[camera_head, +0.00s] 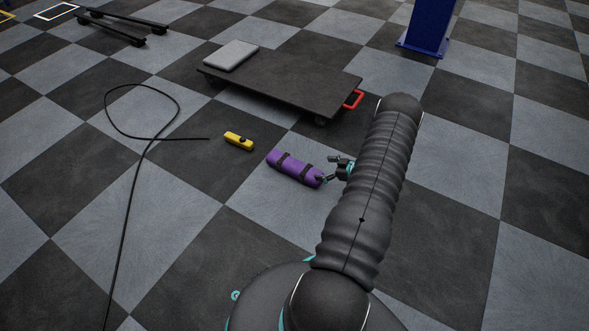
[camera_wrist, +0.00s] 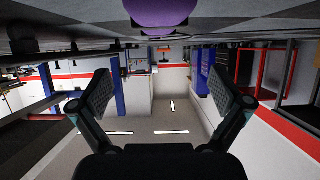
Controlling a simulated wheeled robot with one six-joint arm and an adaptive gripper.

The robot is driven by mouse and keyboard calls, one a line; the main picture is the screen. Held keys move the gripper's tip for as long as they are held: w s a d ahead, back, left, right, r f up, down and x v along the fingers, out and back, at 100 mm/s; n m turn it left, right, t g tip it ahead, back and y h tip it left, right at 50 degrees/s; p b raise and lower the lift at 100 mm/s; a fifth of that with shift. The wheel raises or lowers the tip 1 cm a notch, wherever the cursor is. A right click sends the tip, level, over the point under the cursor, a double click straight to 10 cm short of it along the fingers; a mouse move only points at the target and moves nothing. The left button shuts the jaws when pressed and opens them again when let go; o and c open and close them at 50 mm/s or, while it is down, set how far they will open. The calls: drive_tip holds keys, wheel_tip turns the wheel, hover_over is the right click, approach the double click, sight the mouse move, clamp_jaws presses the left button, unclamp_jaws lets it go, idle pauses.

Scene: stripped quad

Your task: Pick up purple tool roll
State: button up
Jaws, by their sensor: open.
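The purple tool roll (camera_head: 292,168) lies on the checkered floor in the head view, with dark straps around it. My gripper (camera_head: 332,168) is low beside its right end, close to it. I cannot tell whether they touch. In the wrist view, which looks upside down, the purple tool roll (camera_wrist: 160,14) shows at the top centre, cut by the frame edge. My gripper (camera_wrist: 170,95) is open there, its two fingers spread wide with nothing between them.
A low dark wheeled platform (camera_head: 290,88) with a red handle stands behind the roll and carries a grey laptop-like slab (camera_head: 231,55). A yellow device (camera_head: 239,141) lies left of the roll, near a black cable (camera_head: 133,190). A blue post (camera_head: 428,30) stands at the back.

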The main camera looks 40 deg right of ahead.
sight(297, 165)
drive_tip(key=b+x, duration=0.1)
drive_tip(key=x, duration=1.2)
drive_tip(key=shift+d, duration=0.1)
drive_tip(key=c, duration=1.4)
drive_tip(key=shift+r, duration=0.1)
drive_tip(key=shift+c, duration=1.4)
